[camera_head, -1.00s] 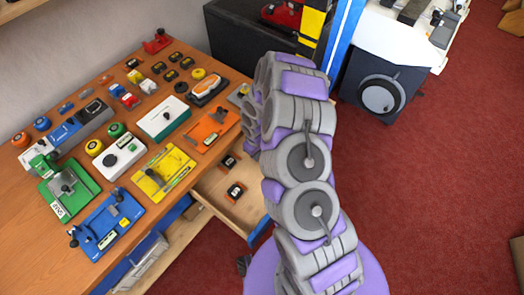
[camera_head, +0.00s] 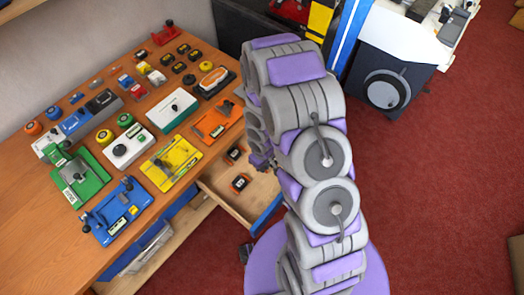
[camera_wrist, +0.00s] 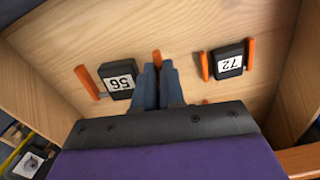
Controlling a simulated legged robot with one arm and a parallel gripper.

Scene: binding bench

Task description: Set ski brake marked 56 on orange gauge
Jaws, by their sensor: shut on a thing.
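In the wrist view, my gripper (camera_wrist: 157,72) is shut on one orange arm of the black ski brake marked 56 (camera_wrist: 119,80). The brake's label reads upside down, and its other orange arm is free at its left. The brake is over the wooden drawer floor; I cannot tell if it touches it. In the head view, two black-and-orange brakes show in the drawer, their numbers too small to read. The orange gauge (camera_head: 217,121) lies flat on the bench, left of my arm. My gripper is mostly hidden behind my arm there.
A second brake marked 72 (camera_wrist: 228,61) lies close by in the open drawer (camera_head: 222,191). Yellow (camera_head: 171,163), green (camera_head: 80,180) and blue (camera_head: 117,210) gauges and several small boxes crowd the bench (camera_head: 35,215). A black cabinet stands behind.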

